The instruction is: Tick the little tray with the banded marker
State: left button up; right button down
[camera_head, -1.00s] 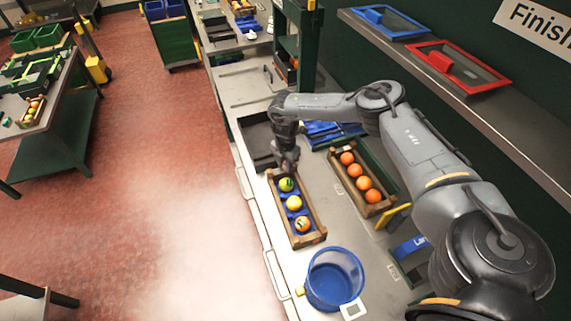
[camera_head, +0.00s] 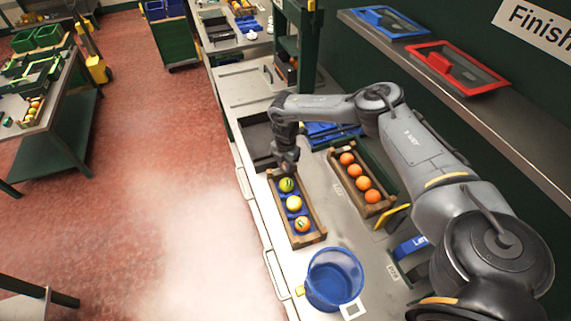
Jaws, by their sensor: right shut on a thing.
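A small wooden tray (camera_head: 317,238) on the bench holds a yellow-green fruit (camera_head: 287,185), a yellow fruit (camera_head: 294,203) and an orange fruit (camera_head: 302,224) in a row on a blue insert. Some of them carry dark marks. My right gripper (camera_head: 287,166) points down at the tray's far end, just behind the yellow-green fruit. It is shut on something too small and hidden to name. I cannot make out a banded marker. Whether the gripper or its load touches the tray is unclear. My left gripper is out of view.
A second wooden tray (camera_head: 377,209) with several oranges stands to the right. A blue bin (camera_head: 334,279) stands in front, a dark tray (camera_head: 258,146) behind. Blue (camera_head: 393,22) and red (camera_head: 458,67) framed trays lie on the shelf at right.

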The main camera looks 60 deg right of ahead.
jog(key=shift+s+f, duration=0.1)
dwell(0.4)
jog(key=shift+s+d, duration=0.15)
jog(key=shift+d, duration=0.1)
jog(key=shift+s+d+p, duration=0.35)
jog(key=shift+d+p, duration=0.05)
jog(key=shift+p, duration=0.05)
dwell(0.7)
jog(key=shift+w+a, duration=0.2)
jog(key=shift+a, duration=0.1)
jog(key=shift+w+a, duration=0.2)
jog(key=shift+w, duration=0.05)
jog(key=shift+r+p, duration=0.3)
jog(key=shift+p, duration=0.05)
